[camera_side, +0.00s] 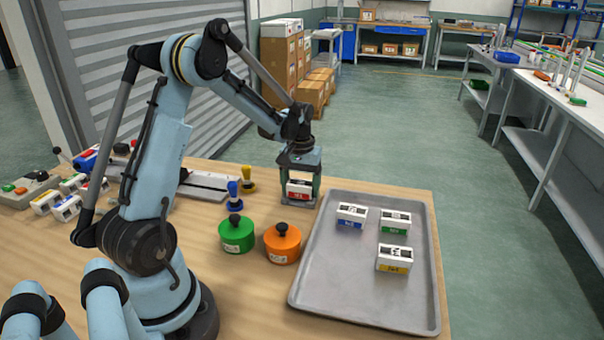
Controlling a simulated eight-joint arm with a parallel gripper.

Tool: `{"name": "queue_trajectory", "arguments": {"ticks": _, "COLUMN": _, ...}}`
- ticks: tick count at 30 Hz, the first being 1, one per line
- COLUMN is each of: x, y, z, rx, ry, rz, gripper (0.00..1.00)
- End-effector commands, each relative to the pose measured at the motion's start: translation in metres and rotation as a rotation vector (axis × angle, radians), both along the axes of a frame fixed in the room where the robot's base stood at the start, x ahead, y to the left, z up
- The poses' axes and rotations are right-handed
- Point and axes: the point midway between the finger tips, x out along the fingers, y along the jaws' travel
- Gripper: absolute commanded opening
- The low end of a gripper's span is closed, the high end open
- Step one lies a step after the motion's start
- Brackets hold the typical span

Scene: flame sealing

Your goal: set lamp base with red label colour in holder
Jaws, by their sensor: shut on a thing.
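My gripper (299,193) is shut on the white lamp base with a red label (299,187), just left of the tray's far left corner. The base looks level between the fingers. A grey edge shows just beneath it; I cannot tell whether this is the holder or part of the gripper, nor whether the base touches anything below. Three similar white bases stand on the grey tray (340,285): one with a blue label (351,215), one green (395,222) and one yellow (394,259).
A green round container (236,234) and an orange one (282,243), both with black knobs, stand left of the tray. Blue (234,195) and yellow (247,179) stamp-like pieces stand behind them. Several small labelled white blocks (66,207) lie at the far left. The tray's front is clear.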

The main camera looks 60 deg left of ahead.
Motion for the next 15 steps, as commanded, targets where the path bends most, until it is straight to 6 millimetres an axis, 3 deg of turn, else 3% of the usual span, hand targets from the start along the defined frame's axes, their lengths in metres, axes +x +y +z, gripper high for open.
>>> {"name": "queue_trajectory", "arguments": {"ticks": 1, "x": 0.0008, "y": 0.0006, "z": -0.0084, "rx": 0.006, "ry": -0.008, "rz": 0.000, "gripper": 0.46}}
{"name": "queue_trajectory", "arguments": {"ticks": 4, "x": 0.0008, "y": 0.0006, "z": -0.0084, "rx": 0.006, "ry": -0.008, "rz": 0.000, "gripper": 0.46}}
{"name": "queue_trajectory", "arguments": {"ticks": 5, "x": 0.0008, "y": 0.0006, "z": -0.0084, "rx": 0.006, "ry": -0.008, "rz": 0.000, "gripper": 0.78}}
{"name": "queue_trajectory", "arguments": {"ticks": 9, "x": 0.0008, "y": 0.0006, "z": -0.0084, "rx": 0.006, "ry": -0.008, "rz": 0.000, "gripper": 0.99}}
{"name": "queue_trajectory", "arguments": {"ticks": 15, "x": 0.0011, "y": 0.0007, "z": 0.0005, "rx": 0.006, "ry": -0.009, "rz": 0.000, "gripper": 1.00}}
